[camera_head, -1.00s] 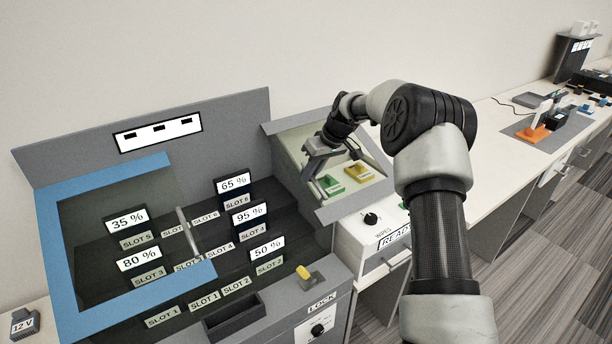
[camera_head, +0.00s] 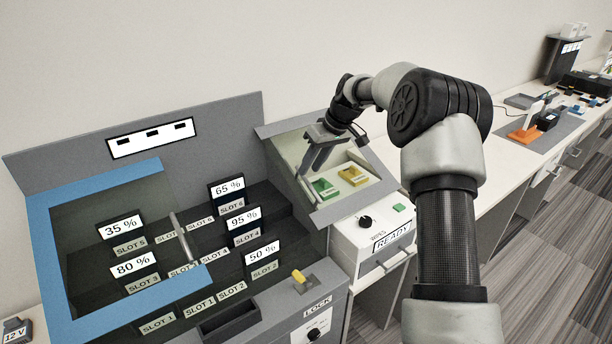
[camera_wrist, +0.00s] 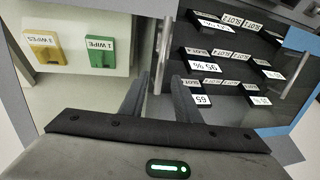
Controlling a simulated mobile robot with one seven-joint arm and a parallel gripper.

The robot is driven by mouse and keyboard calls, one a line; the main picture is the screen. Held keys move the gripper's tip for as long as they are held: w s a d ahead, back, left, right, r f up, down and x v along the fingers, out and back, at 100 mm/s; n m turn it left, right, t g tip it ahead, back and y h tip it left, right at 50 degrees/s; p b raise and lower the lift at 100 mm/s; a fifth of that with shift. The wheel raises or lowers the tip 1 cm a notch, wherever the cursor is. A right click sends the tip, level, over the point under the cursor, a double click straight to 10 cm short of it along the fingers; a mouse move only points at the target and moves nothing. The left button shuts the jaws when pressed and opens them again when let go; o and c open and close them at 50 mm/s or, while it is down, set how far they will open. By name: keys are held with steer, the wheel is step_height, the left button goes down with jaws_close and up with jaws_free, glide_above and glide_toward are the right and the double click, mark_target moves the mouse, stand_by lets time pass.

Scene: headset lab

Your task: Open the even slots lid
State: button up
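The even slots lid is a clear panel in a grey frame (camera_head: 358,206), standing swung out to the right of the charging case. It also shows at the left of the wrist view (camera_wrist: 15,85), with wipes seen through it. The even slots (camera_head: 245,235), labelled 2, 4 and 6, lie uncovered. My gripper (camera_head: 308,168) is over the inner side of the lid, near the case's right edge, fingers pointing down. In the wrist view the fingers (camera_wrist: 160,80) are apart with nothing held between them; a thin grey bar (camera_wrist: 162,50) lies beyond. I cannot tell whether they touch the lid.
The blue odd slots lid (camera_head: 50,240) with a bar handle (camera_head: 182,238) covers the left slots. A yellow lever (camera_head: 299,275) and a LOCK knob (camera_head: 314,334) are at the case's front.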

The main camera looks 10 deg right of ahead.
steer(key=v, duration=1.1)
steer(key=shift+r, duration=0.15)
steer(key=shift+d, duration=0.1)
steer(key=s+a+r+m+t+h+p, duration=0.1)
steer(key=s+a+r+h+p, duration=0.1)
steer(key=s+r, duration=0.65)
steer(key=s+a+r+m+h+p, duration=0.1)
steer(key=s+a+r+p, duration=0.3)
steer(key=s, duration=0.7)
steer(key=s+d+f+m+t+h+p, duration=0.1)
steer(key=s+d+m, duration=0.1)
steer(key=s, duration=1.8)
steer(key=shift+s+f+m+t, duration=0.2)
steer(key=shift+s+m+t, duration=0.15)
steer(key=shift+m, duration=0.45)
